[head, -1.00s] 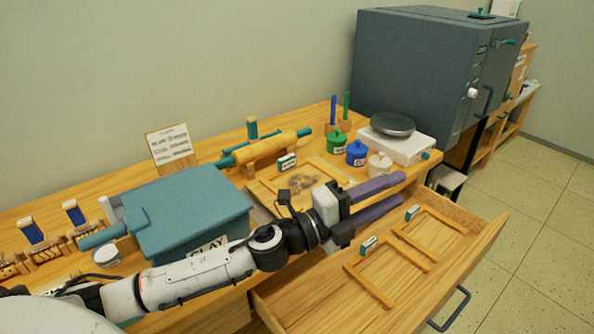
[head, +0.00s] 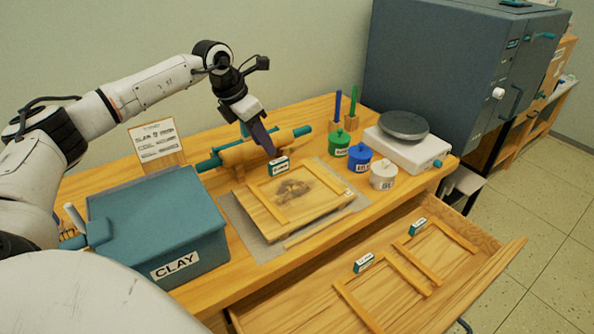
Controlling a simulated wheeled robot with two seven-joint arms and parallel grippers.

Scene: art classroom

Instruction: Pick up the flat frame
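A flat wooden board with raised side strips (head: 318,209) lies on a grey mat on the table and has a dark stain in its middle. In the open drawer, pale wooden strips (head: 417,262) lie flat and form frame-like shapes beside two small label cards. I cannot tell which of these is the flat frame. My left gripper (head: 266,148) points down with purple fingers above the rolling pin, behind the board. It appears empty, but its fingers overlap in this view, so its opening is unclear. My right gripper is not in view.
A teal clay box (head: 165,228) stands at the left. The rolling pin (head: 250,151) and a label card (head: 279,166) are behind the board. The open drawer (head: 480,262) juts out in front.

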